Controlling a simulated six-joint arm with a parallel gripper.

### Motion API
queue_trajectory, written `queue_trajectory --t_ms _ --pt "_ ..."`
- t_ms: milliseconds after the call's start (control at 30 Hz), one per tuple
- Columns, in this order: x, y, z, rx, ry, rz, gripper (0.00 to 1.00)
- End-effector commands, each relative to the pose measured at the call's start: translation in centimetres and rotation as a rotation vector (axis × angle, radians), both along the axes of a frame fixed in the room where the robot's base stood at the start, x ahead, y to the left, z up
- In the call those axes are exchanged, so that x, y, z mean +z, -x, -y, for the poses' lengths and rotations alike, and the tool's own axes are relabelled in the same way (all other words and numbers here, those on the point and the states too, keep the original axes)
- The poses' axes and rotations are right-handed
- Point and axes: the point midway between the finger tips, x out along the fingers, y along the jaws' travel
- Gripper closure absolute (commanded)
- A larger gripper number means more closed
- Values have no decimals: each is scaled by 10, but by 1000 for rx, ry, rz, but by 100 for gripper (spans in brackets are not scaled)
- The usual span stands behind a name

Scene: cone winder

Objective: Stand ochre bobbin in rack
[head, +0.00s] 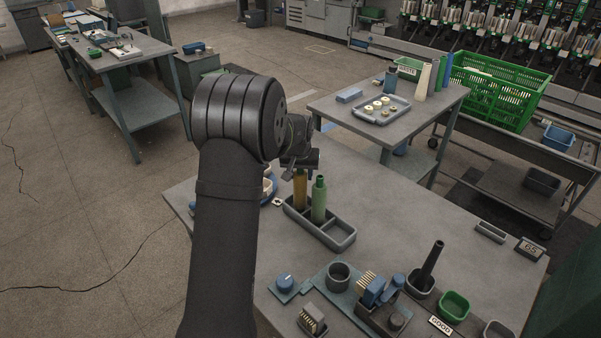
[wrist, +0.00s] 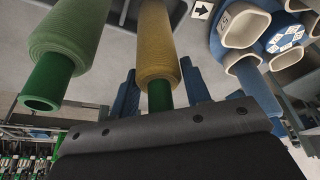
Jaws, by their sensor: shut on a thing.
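My gripper (head: 300,163) is shut on the top end of the ochre bobbin (head: 300,188). In the wrist view the bobbin (wrist: 157,45) shows its ochre yarn and a green tube end between my fingers (wrist: 160,88). The bobbin is upright at the left end of the grey rack (head: 338,244). Its lower end appears to be inside the end compartment; the rim hides its foot, so I cannot tell whether it touches the floor. A green bobbin (head: 319,203) stands upright right beside it in the rack, also in the wrist view (wrist: 68,38). The right compartment is empty.
A blue holder with pale-lined cups (wrist: 245,30) is close to the rack, mostly behind my arm in the head view. A grey cup (head: 338,276), a blue-handled brush (head: 370,290) and a green bin (head: 454,306) are at the front.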

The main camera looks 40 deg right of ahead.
Motion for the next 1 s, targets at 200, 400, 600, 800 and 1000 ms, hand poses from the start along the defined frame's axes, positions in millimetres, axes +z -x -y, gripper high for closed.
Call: queue_trajectory --t_ms 200,400,600,800,1000 --pt "1 0 0 0 1 1 35" --pt "0 0 0 0 1 1 31" --pt "6 1 -1 0 1 1 31" --pt "37 7 -8 0 4 2 31" --pt "86 16 -19 0 5 3 31"
